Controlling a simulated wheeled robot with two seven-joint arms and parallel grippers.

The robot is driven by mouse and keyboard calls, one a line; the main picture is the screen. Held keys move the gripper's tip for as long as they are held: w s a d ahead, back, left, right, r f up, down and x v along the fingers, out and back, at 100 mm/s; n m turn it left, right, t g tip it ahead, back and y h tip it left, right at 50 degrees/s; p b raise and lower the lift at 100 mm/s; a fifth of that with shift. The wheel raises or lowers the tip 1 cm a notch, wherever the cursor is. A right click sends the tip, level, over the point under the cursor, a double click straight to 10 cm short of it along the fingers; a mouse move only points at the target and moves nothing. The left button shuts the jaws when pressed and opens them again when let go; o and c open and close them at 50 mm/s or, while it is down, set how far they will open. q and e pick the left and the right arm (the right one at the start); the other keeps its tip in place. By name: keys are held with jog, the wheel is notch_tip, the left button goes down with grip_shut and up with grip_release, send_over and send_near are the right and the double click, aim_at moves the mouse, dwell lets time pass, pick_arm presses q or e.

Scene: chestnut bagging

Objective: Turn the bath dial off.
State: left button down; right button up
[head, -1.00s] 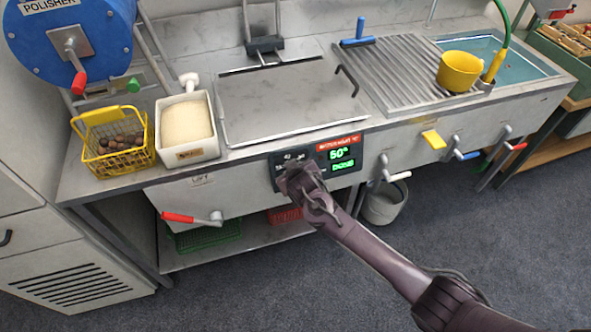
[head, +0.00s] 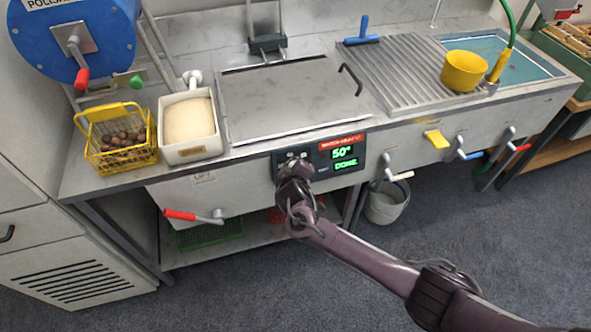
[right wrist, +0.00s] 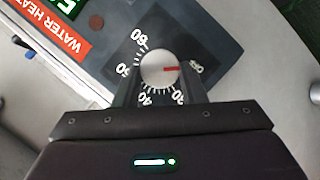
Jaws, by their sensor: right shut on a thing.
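The bath dial (right wrist: 153,72) is a round pale knob with a red pointer, on a dark panel with white numbers around it. In the right wrist view the pointer faces right, toward a mark at the right end of the scale that I cannot read surely. My right gripper (right wrist: 160,82) has its fingers on either side of the knob and is shut on it. In the head view my right gripper (head: 296,170) covers much of the dial. The control panel (head: 319,166) shows 50° and DONE in green. My left gripper is out of view.
The lidded bath (head: 290,97) is above the panel. A yellow basket of chestnuts (head: 122,155) and a white bin (head: 190,150) stand left. Lever handles, one red (head: 180,214) and one white (head: 400,176), stick out from the counter front. A grey bucket (head: 386,205) is below.

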jog(key=shift+f, duration=0.1)
jog(key=o, duration=1)
jog(key=shift+s, duration=0.1)
jog(key=v, duration=0.7)
jog(key=shift+s+r+p, duration=0.25)
jog(key=shift+p, duration=0.05)
